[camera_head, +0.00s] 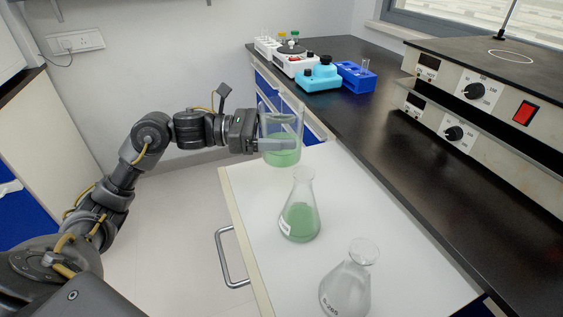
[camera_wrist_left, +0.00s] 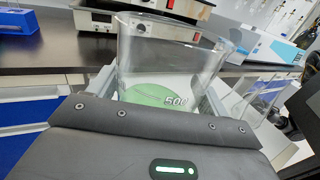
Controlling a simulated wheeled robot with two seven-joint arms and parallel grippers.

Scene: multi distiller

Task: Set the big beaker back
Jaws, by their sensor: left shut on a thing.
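The big beaker (camera_head: 283,157) is clear glass with green liquid in its lower part. My left gripper (camera_head: 278,144) is shut on it from the left, near the far end of the white surface (camera_head: 245,200). In the left wrist view the beaker (camera_wrist_left: 170,55) stands between the fingers, with a "500" mark on its wall and green liquid inside. It looks about upright in the head view. I cannot tell whether its base touches the white surface. My right gripper is not in view.
A flask with green liquid (camera_head: 299,222) and a clear flask (camera_head: 346,287) stand on the white surface, nearer than the beaker. The dark counter (camera_head: 375,125) holds a blue device (camera_head: 318,75), a blue rack (camera_head: 356,77) and large control boxes (camera_head: 480,95). A metal handle (camera_head: 226,262) sticks out left.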

